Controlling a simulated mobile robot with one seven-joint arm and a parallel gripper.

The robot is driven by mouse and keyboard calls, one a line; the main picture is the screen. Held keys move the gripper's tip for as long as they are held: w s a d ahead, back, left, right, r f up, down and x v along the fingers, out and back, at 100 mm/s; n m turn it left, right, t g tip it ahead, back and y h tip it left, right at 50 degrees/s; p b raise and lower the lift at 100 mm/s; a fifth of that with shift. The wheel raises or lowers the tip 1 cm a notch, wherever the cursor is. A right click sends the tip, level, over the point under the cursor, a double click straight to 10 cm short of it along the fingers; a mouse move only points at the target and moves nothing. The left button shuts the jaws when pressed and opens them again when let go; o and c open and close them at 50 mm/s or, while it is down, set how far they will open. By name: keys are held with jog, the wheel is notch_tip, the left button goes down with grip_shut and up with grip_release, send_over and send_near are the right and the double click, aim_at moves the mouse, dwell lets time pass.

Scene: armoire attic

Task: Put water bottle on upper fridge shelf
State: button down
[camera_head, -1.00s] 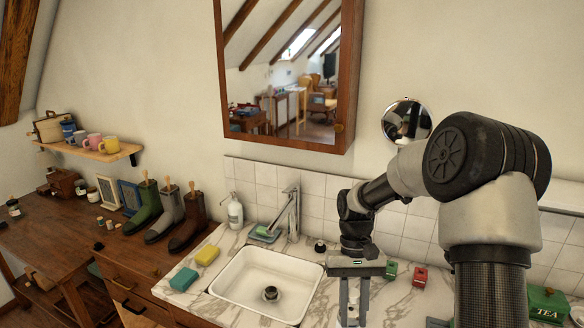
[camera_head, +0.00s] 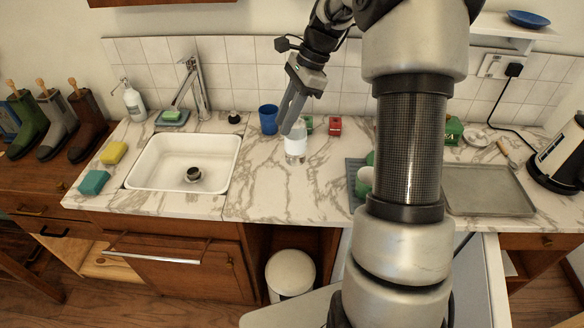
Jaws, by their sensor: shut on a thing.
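The water bottle (camera_head: 296,144) is clear with a white label. It is upright at the marble counter, right of the sink; I cannot tell whether its base touches the counter. My gripper (camera_head: 291,122) reaches down from above, tilted, and is shut on the bottle's upper part, which its fingers partly hide. A pale panel (camera_head: 285,311) at the bottom, partly behind my arm, and a white upright side (camera_head: 492,272) may belong to the fridge. No fridge shelf shows.
A blue cup (camera_head: 268,119) stands just left of the bottle; a red tin (camera_head: 335,125) is to its right. The white sink (camera_head: 183,162) lies left. The counter's front middle is clear.

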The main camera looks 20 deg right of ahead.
aim_at(293, 134)
jog(key=w+d+m, duration=0.1)
jog(key=r+m+t+b, duration=0.1)
jog(key=m, duration=0.1)
jog(key=w+d+r+m+t, duration=0.1)
jog(key=m, duration=0.1)
jog(key=shift+w+d+r+h+b, duration=0.15)
jog(key=shift+w+d+h+b, duration=0.15)
jog(key=shift+b, duration=0.05)
jog(key=shift+d+f, duration=0.1)
jog(key=shift+f, duration=0.15)
jog(key=shift+m, duration=0.3)
notch_tip(293, 134, down, 9)
jog(key=shift+w+f+b, duration=0.1)
jog(key=shift+b, duration=0.5)
jog(key=shift+f, duration=0.1)
jog(key=c, duration=1.5)
grip_release()
jog(key=shift+o, duration=0.2)
